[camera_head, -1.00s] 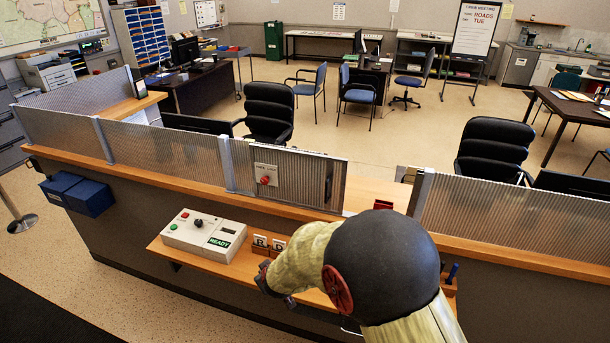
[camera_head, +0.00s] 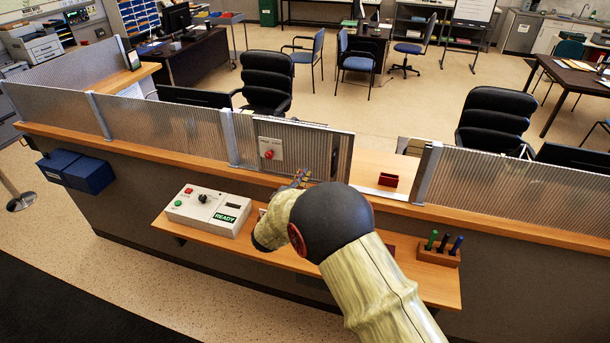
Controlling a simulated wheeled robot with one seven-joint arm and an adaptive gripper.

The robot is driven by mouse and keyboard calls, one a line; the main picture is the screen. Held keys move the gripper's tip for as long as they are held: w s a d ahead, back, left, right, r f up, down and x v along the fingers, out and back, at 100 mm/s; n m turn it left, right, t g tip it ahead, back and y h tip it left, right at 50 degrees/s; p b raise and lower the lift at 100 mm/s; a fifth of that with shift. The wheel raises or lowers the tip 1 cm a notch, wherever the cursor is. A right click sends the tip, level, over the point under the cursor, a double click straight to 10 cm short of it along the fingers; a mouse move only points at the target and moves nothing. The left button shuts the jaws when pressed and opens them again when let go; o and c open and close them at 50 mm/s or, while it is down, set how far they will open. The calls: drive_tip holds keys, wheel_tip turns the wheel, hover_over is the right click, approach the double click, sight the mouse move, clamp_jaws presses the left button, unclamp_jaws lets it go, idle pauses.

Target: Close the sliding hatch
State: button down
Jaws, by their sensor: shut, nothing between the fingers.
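The sliding hatch panel (camera_head: 310,150) is a ribbed translucent sheet in the counter screen. It stands to the left of a gap in the screen, so the hatch is open. A vertical dark bar runs near the panel's right end. A plate with a red knob (camera_head: 268,154) sits at the panel's left. My gripper (camera_head: 303,176) is shut and empty, in front of the panel's lower edge and left of the bar. Part of it is hidden behind my wrist, and I cannot tell whether it touches the panel.
Below, a shelf (camera_head: 432,285) holds a white control box (camera_head: 209,210) reading READY and a pen holder (camera_head: 438,255). A red tray (camera_head: 388,180) sits on the counter inside the gap. The right fixed screen (camera_head: 520,195) bounds the gap. Blue boxes (camera_head: 88,172) hang at the left.

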drive_tip(key=w+d, duration=0.6)
drive_tip(key=shift+d+p, duration=0.35)
drive_tip(key=shift+p, duration=0.05)
drive_tip(key=shift+f, duration=0.1)
drive_tip(key=s+d+b, duration=0.1)
drive_tip(key=s+d, duration=0.3)
drive_tip(key=d, duration=0.8)
drive_tip(key=s+d+b, duration=0.2)
drive_tip(key=s+d, duration=0.2)
drive_tip(key=d, duration=0.7)
drive_tip(key=shift+s+d, duration=0.3)
drive_tip(key=shift+d, duration=0.05)
